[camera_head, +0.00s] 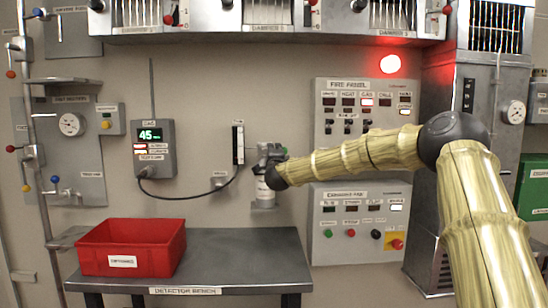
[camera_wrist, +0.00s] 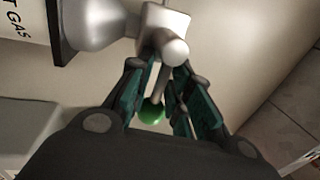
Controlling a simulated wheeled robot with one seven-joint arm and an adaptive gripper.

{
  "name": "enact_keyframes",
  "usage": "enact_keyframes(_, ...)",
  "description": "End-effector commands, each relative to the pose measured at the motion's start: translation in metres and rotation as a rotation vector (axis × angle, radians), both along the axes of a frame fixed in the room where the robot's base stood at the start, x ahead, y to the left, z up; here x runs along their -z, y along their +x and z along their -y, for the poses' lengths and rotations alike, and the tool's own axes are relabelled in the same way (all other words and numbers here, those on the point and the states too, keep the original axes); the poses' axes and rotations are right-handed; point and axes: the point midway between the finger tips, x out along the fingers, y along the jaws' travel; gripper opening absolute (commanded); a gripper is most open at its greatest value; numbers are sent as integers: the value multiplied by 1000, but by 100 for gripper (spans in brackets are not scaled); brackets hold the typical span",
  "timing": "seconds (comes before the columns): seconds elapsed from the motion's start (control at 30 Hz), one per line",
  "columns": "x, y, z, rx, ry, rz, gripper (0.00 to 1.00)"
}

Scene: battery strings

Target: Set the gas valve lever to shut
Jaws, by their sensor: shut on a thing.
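The gas valve lever is a thin silver rod with a green ball (camera_wrist: 152,112) at its end, in the wrist view. It hangs from a silver valve block (camera_wrist: 160,30) joined to the neck of a white bottle (camera_wrist: 20,18) whose label reads "T GAS". My gripper (camera_wrist: 163,84) has its dark teal fingers on both sides of the rod and is shut on the lever. In the head view my gripper (camera_head: 270,152) is at the top of the bottle (camera_head: 264,192) by the wall. There my arm hides the lever, and its exact setting is unclear.
A red crate (camera_head: 132,247) stands on the grey detector bench (camera_head: 235,262), left of the bottle. A gas display (camera_head: 153,148) reads 45, with a cable running right from it. The fire panel (camera_head: 345,100) and exhaust panel (camera_head: 340,240) are right of the bottle. A red lamp (camera_head: 391,64) glows above.

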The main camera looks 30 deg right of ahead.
Motion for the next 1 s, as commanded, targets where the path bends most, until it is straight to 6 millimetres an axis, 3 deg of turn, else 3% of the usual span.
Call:
enact_keyframes(0.47,-2,0,1,0,23,14,0)
enact_keyframes(0.5,-2,0,1,0,23,14,23)
enact_keyframes(0.57,-1,0,1,-1,22,12,31)
enact_keyframes(1.0,2,-6,-3,-2,20,8,31)
